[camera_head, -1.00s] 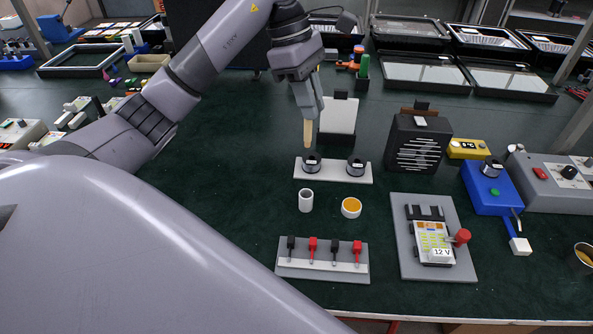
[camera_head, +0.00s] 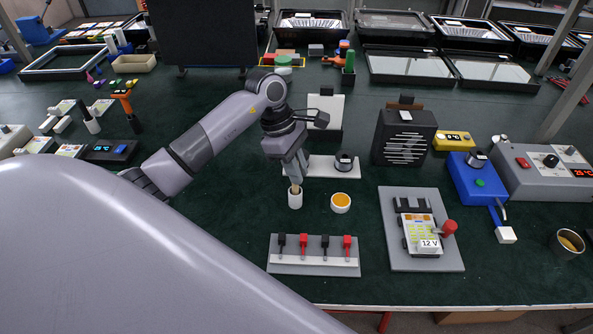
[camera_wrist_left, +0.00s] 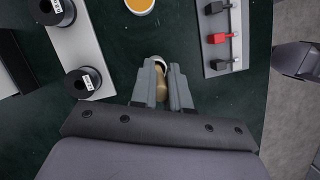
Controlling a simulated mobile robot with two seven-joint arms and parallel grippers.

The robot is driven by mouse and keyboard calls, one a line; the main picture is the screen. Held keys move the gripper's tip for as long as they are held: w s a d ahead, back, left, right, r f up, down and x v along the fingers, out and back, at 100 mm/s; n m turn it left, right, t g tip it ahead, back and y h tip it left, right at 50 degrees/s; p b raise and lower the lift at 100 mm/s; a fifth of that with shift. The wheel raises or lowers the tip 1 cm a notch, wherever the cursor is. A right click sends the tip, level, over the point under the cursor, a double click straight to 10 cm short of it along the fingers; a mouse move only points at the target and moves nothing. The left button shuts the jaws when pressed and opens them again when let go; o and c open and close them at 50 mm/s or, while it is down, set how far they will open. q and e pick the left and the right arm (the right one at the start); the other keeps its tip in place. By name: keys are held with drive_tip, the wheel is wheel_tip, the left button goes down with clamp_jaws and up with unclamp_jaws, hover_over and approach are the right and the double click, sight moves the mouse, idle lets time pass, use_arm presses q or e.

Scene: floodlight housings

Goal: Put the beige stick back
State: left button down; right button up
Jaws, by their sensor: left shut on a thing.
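My right gripper is not in view.
A rack of black and red probes (camera_head: 313,262) lies in front. A white spool stand (camera_head: 322,168) is behind, partly hidden by my gripper. A grey board with a 12 V unit (camera_head: 397,258) is at the right.

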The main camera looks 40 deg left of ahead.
use_arm(q)
drive_tip(key=shift+f, duration=0.65)
drive_tip(key=shift+f, duration=0.15)
drive_tip(key=c, duration=1.1)
unclamp_jaws()
drive_tip(key=shift+r, duration=0.25)
drive_tip(key=b+v, duration=0.1)
drive_tip(key=v, duration=1.1)
drive_tip(key=shift+b, duration=0.35)
